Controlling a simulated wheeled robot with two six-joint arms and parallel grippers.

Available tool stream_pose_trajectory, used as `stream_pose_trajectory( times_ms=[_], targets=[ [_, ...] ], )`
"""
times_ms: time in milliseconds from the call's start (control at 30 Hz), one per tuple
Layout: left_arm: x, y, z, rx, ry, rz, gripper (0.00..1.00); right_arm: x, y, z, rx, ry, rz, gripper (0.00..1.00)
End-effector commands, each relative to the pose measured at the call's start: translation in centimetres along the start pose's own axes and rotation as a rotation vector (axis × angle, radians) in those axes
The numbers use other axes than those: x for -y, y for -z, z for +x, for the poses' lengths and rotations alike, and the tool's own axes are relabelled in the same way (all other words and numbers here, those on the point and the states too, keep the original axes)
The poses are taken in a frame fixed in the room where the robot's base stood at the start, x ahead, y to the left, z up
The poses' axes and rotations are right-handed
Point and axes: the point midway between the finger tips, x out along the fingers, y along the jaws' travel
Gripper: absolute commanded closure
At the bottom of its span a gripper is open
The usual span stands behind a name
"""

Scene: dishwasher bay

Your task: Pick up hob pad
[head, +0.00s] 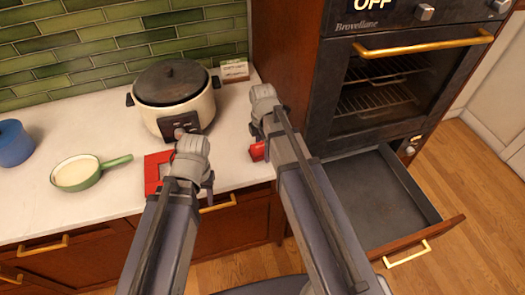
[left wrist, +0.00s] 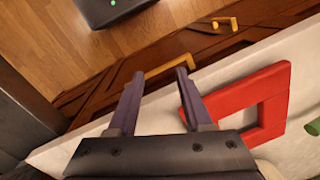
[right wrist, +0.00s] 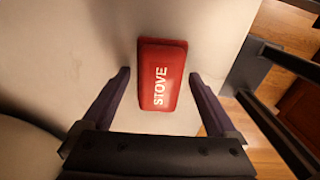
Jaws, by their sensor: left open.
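A red block marked STOVE (right wrist: 162,75) lies on the white counter and also shows in the head view (head: 257,151); it looks like the hob pad. My right gripper (right wrist: 160,82) is open above it, with one finger on each side and gaps between. A red square frame (left wrist: 222,95) lies flat on the counter and also shows in the head view (head: 153,172). My left gripper (left wrist: 160,72) is open and empty near the counter's front edge, beside the frame. In the head view my wrists hide parts of both red things.
A cream cooker (head: 172,98) with a dark lid stands behind the grippers. A green pan (head: 78,173) and a blue pot (head: 14,143) sit at left. A small card (head: 234,70) stands at the back. An open drawer (head: 372,195) juts out below the oven (head: 385,85) at right.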

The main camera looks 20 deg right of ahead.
Motion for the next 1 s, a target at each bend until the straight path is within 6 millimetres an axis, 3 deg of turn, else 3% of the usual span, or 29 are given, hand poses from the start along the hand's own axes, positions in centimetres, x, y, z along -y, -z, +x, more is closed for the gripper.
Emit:
stream_pose_trajectory(
  times_ms=[67, 633, 1000],
  targets=[
    [0.00, 0.00, 0.00, 0.000, 0.000, 0.000, 0.50, 0.00, 0.00, 0.00, 0.000, 0.000, 0.000, 0.17],
    [0.00, 0.00, 0.00, 0.000, 0.000, 0.000, 0.50, 0.01, 0.00, 0.00, 0.000, 0.000, 0.000, 0.81],
    [0.04, -0.03, -0.46, 0.000, 0.000, 0.000, 0.50, 0.00, 0.00, -0.46, 0.000, 0.000, 0.000, 0.81]
  ],
)
